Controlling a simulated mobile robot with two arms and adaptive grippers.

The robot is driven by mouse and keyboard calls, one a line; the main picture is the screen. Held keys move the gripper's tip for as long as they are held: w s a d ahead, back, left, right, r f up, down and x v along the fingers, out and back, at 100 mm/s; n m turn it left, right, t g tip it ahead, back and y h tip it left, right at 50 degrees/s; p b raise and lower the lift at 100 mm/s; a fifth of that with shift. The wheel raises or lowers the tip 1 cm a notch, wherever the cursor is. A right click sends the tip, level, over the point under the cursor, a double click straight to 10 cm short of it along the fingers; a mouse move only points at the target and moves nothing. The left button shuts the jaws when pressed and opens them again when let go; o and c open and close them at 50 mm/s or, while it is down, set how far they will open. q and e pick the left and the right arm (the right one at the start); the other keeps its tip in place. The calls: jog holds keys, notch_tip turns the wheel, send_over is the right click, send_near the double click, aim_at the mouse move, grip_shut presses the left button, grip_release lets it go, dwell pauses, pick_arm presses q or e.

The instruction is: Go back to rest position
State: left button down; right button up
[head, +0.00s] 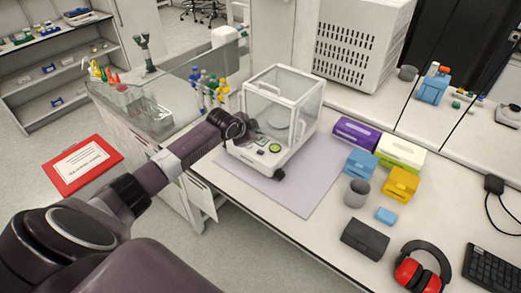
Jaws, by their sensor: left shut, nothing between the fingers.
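My left arm reaches in from the lower left across the bench edge. Its left gripper (254,131) is small and dark at the front left of the glass-walled balance (283,105), and its fingers look closed and empty. I cannot tell whether it touches the balance. The balance has a white frame, a round pan inside and a small green display at the front. It stands on a lilac mat (305,190). My right gripper is not in view.
Right of the mat are purple (356,132) and green-white (400,151) boxes, blue and yellow boxes, a grey cup (357,193), a dark case (365,239) and red earmuffs (422,268). Bottles and a glass screen (185,85) stand behind my arm. A red sign (82,164) is at left.

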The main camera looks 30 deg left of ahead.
pick_arm(q)
jog(key=shift+d+f, duration=0.1)
dwell(0.6)
jog(key=s+d+f+g+h, duration=0.15)
jog(key=s+d+f, duration=0.35)
jog(key=s+d, duration=0.5)
jog(key=s+d+f+g, duration=0.2)
jog(key=s+d+f, duration=0.3)
jog(key=s+d, duration=0.45)
jog(key=s+d+r+n+g+y, duration=0.1)
jog(key=s+r+n, duration=0.25)
jog(key=s, duration=0.75)
jog(key=s+d+r+n+g, duration=0.15)
jog(key=s+n, duration=0.25)
jog(key=s, duration=0.7)
notch_tip(320, 180, down, 33)
jog(key=s+g+b, duration=0.1)
jog(key=b, duration=0.7)
jog(key=s+a+f+b, duration=0.1)
jog(key=s+f+b, duration=0.2)
jog(key=s+f, duration=0.5)
jog(key=s+a+f+m+g+b, duration=0.1)
jog(key=s+a+f+b, duration=0.1)
jog(key=s+f, duration=0.7)
notch_tip(320, 180, down, 7)
jog(key=shift+s+b, duration=0.3)
jog(key=shift+b, duration=0.45)
